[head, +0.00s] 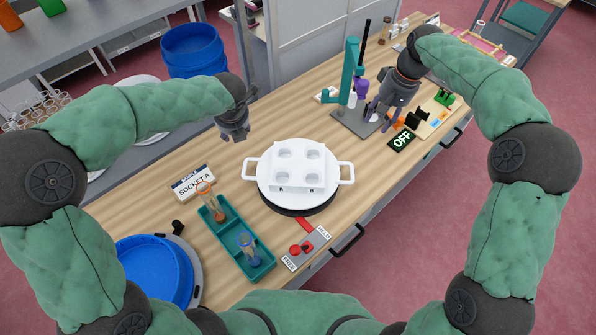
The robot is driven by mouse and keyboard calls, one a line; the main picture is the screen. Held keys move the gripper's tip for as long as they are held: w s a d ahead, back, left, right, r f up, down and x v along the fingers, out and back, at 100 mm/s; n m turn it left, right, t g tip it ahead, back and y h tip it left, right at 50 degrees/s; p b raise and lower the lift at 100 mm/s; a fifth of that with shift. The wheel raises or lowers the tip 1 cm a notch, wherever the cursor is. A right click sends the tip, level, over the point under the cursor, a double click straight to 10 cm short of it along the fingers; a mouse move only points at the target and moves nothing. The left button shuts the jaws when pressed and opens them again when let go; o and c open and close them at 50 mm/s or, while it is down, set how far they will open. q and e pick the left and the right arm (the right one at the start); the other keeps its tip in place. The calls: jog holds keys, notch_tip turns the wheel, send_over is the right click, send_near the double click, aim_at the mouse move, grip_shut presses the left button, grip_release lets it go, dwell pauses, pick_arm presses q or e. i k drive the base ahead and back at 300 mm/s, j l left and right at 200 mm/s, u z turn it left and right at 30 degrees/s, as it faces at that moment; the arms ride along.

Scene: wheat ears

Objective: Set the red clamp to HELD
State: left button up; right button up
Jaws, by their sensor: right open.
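The red clamp (296,249) sits on a small grey plate at the table's front edge. The plate has a FREE label (289,263) at its near left end and a HELD label (323,233) at its far right end. The red handle looks nearer FREE than HELD. A red strip (305,225) runs from the plate toward the white round holder (298,180). My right gripper (376,118) is open, beside the teal stand at the back right, well away from the clamp. My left gripper (238,136) hangs above the table behind and left of the holder; its fingers are unclear.
A teal tray (236,238) with two small vials stands left of the clamp. A blue round tub (155,272) is at the front left. A SOCKET A card (192,184) lies behind the tray.

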aim_at(296, 251)
jog(key=k+l, duration=0.65)
jog(key=k, duration=0.25)
